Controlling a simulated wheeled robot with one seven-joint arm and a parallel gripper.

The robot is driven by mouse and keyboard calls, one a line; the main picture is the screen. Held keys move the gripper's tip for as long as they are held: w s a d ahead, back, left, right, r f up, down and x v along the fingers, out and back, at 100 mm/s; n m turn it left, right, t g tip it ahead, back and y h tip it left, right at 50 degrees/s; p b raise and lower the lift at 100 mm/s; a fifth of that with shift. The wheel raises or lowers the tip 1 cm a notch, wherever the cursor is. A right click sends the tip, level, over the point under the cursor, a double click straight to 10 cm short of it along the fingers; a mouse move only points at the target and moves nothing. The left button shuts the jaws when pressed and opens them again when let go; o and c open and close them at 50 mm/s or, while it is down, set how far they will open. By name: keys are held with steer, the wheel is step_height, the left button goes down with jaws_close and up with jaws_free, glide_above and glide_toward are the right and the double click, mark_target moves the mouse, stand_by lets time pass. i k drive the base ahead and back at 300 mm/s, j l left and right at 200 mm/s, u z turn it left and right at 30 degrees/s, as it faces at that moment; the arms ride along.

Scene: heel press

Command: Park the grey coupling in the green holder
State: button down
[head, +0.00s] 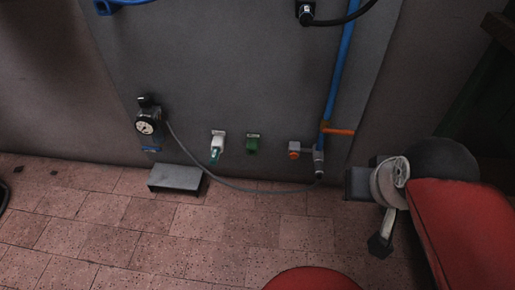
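The green holder (253,143) is a small green fitting on the grey wall panel, and it looks empty. A grey coupling (318,168) is at the right end of a thin grey hose (240,187), at the bottom of the blue pipe. It appears joined to the pipe's lower fitting, but the joint is too small to be sure. My gripper (369,215) is at the right, to the right of the coupling and apart from it. Its two dark fingers appear spread, with nothing visible between them.
A pressure gauge (145,127) holds the hose's left end. A white holder (217,143) has a teal piece in it. A dark block (175,180) stands below the gauge.

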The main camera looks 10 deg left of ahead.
mark_target(318, 163)
steer(key=i+j+z, duration=0.1)
steer(key=j+z, duration=0.2)
steer(key=z, duration=0.2)
steer(key=j+z, duration=0.35)
steer(key=z, duration=0.15)
steer(key=j+z, duration=0.15)
steer(key=j, duration=0.8)
steer(key=k+j+z, duration=0.1)
steer(key=j, duration=0.9)
